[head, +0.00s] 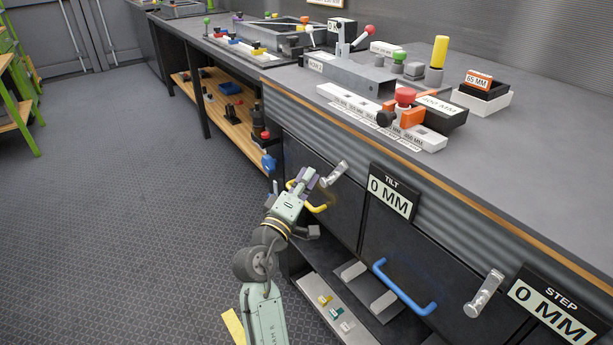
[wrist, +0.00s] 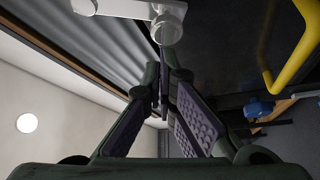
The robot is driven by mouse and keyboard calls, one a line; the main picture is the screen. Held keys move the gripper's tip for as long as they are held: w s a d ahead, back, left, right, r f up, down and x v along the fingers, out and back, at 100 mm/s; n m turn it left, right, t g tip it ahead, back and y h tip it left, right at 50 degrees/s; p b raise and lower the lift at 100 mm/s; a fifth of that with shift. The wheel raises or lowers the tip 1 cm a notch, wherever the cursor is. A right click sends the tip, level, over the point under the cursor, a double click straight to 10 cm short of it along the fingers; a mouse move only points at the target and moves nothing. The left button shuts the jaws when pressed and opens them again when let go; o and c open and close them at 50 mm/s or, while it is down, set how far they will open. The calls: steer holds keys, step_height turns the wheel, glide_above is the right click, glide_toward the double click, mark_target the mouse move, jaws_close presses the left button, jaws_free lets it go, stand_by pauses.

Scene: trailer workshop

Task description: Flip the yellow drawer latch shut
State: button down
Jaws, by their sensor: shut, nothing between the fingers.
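The yellow drawer is a dark front with a yellow handle (head: 308,199); the handle also shows at the right of the wrist view (wrist: 293,55). Its latch (head: 334,174) is a silver lever at the drawer's upper right, slanting in the head view. In the wrist view the latch (wrist: 166,22) is at the top, a pale bar with a round end. My gripper (head: 311,174) is shut and empty, just left of the latch. In the wrist view my fingertips (wrist: 161,72) lie close under the round end; I cannot tell if they touch. My gripper partly hides the handle.
A blue-handled drawer (head: 405,288) with a similar silver latch (head: 484,293) is to the right. Signs read TILT (head: 391,192) and STEP (head: 553,311), both 0 MM. The worktop (head: 540,150) above holds blocks and fixtures. Open floor (head: 130,190) lies left.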

steer(key=shift+s+d+f+n+g+y+p, duration=0.15)
steer(key=shift+n+p, duration=0.25)
steer(key=shift+p, duration=0.5)
steer(key=shift+s+d+f+n+g+y+p, duration=0.15)
steer(key=shift+n+y+p, duration=0.2)
steer(key=shift+p, duration=0.55)
steer(key=shift+s+d+f+n+p, duration=0.45)
steer(key=shift+s+d+f, duration=0.15)
steer(key=shift+s+f, duration=0.35)
steer(key=shift+s, duration=0.1)
